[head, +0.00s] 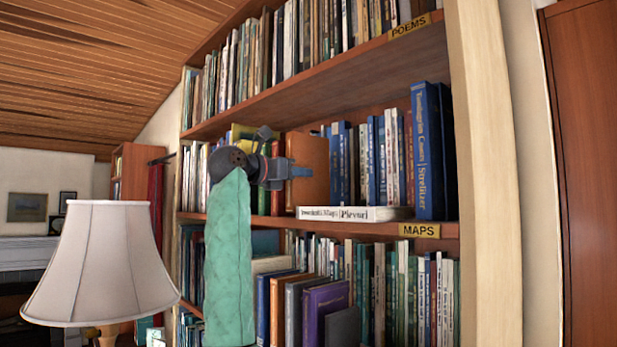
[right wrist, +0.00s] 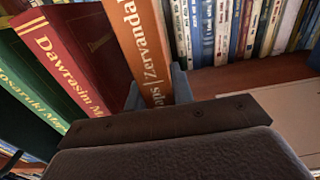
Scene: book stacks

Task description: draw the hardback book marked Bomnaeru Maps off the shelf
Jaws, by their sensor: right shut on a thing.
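An orange hardback (head: 310,160) stands upright on the shelf marked MAPS, its cover side showing in the head view. In the right wrist view its spine (right wrist: 141,45) reads "…aps | Zervanda…"; the start of the title is hidden behind my gripper, so I cannot read "Bomnaeru". My right gripper (head: 290,171) is shut on this book, one finger on each side, as the right wrist view also shows. A red book marked "Dawrasim M…" (right wrist: 68,60) and a green book (right wrist: 28,85) stand to its left. My left gripper is not in view.
A white book (head: 352,213) lies flat on the MAPS shelf (head: 390,229), right of the orange one. Blue and white books (head: 375,165) stand behind it. A tall blue book (head: 427,150) stands at the shelf's right end. A lamp (head: 100,260) is at lower left.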

